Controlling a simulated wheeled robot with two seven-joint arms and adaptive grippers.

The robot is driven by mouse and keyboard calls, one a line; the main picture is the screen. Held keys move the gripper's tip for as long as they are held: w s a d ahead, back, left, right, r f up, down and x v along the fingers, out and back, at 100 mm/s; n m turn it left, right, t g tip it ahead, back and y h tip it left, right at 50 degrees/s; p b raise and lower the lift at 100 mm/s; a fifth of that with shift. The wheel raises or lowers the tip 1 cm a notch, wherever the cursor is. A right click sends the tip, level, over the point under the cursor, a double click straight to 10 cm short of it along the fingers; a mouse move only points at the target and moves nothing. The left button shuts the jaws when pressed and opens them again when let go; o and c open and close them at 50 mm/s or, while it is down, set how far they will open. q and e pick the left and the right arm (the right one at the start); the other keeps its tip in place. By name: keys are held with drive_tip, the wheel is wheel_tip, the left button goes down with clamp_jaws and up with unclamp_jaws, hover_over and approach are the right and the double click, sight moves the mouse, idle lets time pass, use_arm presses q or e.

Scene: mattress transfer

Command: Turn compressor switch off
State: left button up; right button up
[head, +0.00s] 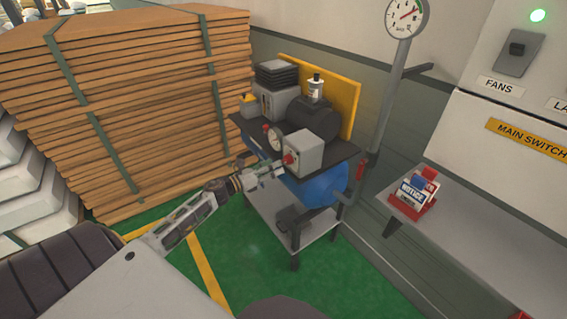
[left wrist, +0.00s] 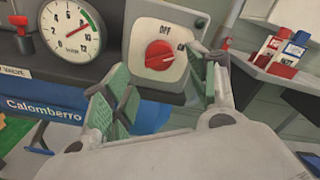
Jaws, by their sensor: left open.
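The compressor (head: 318,185) has a blue tank and a black motor, and stands on a small cart. Its grey switch box (head: 308,152) carries a red rotary knob (head: 288,158). In the left wrist view the red knob (left wrist: 159,55) sits below an OFF label, with an ON label at its right; its pale mark seems to lie towards ON. My left gripper (head: 268,171) is open in front of the box. In the left wrist view its green-padded fingers (left wrist: 165,92) stand apart, with the knob beyond the gap between them. I cannot tell whether they touch it. My right gripper is not in view.
A pressure gauge (left wrist: 70,32) is left of the switch box. Strapped cardboard stacks (head: 130,100) stand at the left. Green floor (head: 235,260) lies open in front.

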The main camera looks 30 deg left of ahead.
sight(287, 160)
use_arm(q)
drive_tip(key=shift+x, duration=2.7)
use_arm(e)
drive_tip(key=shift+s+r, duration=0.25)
use_arm(q)
drive_tip(key=shift+c, duration=0.4)
